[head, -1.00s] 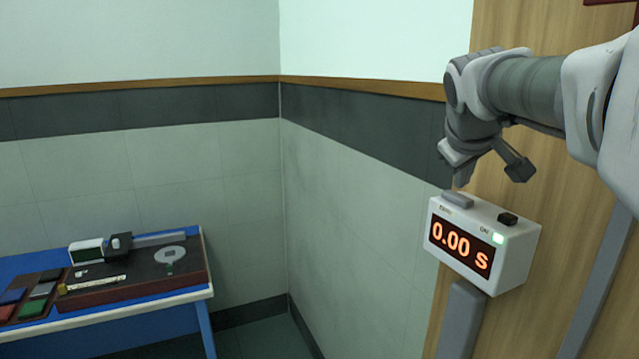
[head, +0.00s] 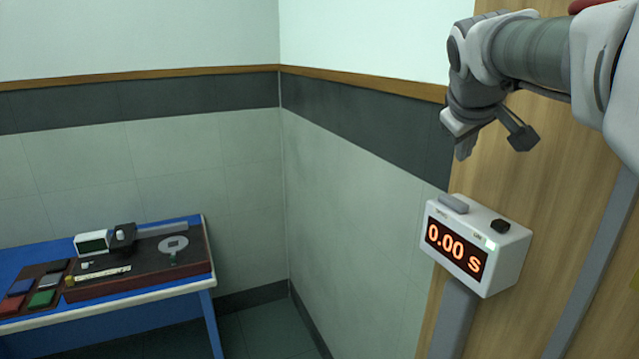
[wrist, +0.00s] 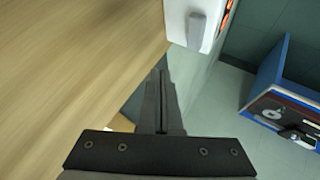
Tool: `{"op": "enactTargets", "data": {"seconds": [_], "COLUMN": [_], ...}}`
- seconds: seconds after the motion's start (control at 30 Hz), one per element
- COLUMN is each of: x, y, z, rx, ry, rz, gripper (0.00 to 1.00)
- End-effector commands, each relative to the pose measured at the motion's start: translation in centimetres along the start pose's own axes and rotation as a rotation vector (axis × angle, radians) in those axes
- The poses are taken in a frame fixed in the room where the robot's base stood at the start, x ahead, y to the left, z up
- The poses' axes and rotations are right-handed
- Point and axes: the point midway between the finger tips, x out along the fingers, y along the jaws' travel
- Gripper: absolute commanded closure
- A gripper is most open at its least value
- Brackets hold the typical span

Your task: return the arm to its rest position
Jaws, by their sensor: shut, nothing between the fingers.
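My gripper (head: 463,150) is at the upper right of the head view, above the white timer box, with its fingers pointing down. There is a clear gap between the fingertips and the box. The wrist view shows the two dark fingers (wrist: 160,105) pressed together with nothing between them. My arm reaches in from the right edge of the head view.
The white timer box (head: 508,258) reads 0.00 S and stands on a grey post (head: 452,320) in front of a wooden panel (head: 560,190). A blue table (head: 130,308) with a dark board, instruments and coloured blocks is at lower left. Open floor lies between.

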Motion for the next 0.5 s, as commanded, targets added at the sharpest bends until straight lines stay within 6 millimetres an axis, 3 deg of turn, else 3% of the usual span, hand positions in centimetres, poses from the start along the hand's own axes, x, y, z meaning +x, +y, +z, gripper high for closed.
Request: {"op": "enactTargets", "data": {"seconds": [0.4, 0.5], "x": [0.01, -0.37], "y": [-0.08, -1.01], "z": [0.07, 0.75], "rx": [0.001, 0.012], "ry": [0.000, 0.000], "rz": [-0.001, -0.016], "gripper": [1.00, 1.00]}}
